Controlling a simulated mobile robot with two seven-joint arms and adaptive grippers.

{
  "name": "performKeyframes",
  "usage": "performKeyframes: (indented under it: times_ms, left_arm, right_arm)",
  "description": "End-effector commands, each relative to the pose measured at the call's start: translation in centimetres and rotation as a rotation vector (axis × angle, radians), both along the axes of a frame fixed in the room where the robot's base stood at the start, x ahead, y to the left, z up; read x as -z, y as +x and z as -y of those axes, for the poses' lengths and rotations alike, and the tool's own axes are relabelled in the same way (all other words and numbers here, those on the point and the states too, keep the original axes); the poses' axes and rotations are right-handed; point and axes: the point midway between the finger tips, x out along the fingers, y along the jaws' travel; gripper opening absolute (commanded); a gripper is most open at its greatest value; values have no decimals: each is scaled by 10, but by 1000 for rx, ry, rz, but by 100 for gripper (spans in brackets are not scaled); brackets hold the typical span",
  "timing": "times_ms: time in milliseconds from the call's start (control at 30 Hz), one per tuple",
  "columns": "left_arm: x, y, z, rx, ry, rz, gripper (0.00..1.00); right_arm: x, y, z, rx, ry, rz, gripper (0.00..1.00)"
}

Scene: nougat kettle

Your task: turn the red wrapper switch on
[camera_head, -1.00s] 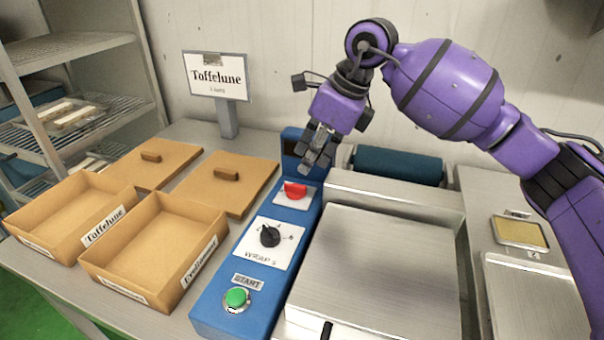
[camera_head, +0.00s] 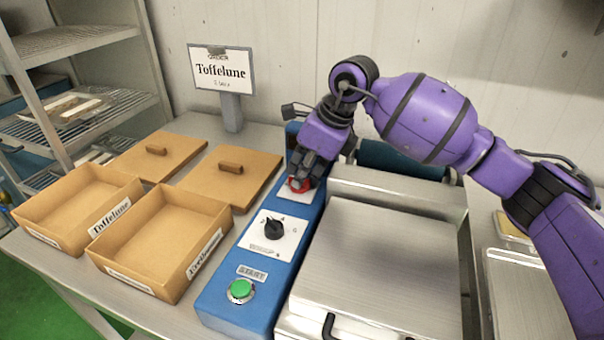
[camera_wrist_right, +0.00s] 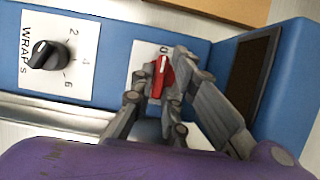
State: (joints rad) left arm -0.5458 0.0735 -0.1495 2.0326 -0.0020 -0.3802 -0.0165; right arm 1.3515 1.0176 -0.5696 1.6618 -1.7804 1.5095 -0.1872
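The red wrapper switch (camera_wrist_right: 162,78) is a red knob with a white pointer line on a white plate, in the upper part of the blue control panel (camera_head: 222,303). In the wrist view its pointer is near the "0" mark. In the head view the switch (camera_head: 299,185) is partly hidden by the fingers. My right gripper (camera_head: 302,180) is down at the switch. In the wrist view its fingers (camera_wrist_right: 160,82) stand on either side of the knob, apart, with small gaps showing. My left gripper is not in view.
A black wraps dial (camera_head: 274,229) and a green start button (camera_head: 240,290) sit lower on the panel. A metal machine lid (camera_head: 375,262) is right of it. Cardboard boxes (camera_head: 160,243) and their lids (camera_head: 228,172) lie left. A "Toffelune" sign (camera_head: 221,70) stands behind.

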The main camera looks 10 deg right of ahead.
Motion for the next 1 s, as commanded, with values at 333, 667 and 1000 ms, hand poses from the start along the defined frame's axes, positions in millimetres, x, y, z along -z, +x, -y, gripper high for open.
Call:
performKeyframes:
  times_ms: [333,667,1000]
  left_arm:
    - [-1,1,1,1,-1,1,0]
    - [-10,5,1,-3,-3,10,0]
    - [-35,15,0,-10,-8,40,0]
  right_arm:
    - [0,0,0,6,0,1,0]
    - [-3,-1,0,130,-1,2,0]
    - [-6,-2,-2,429,0,4,0]
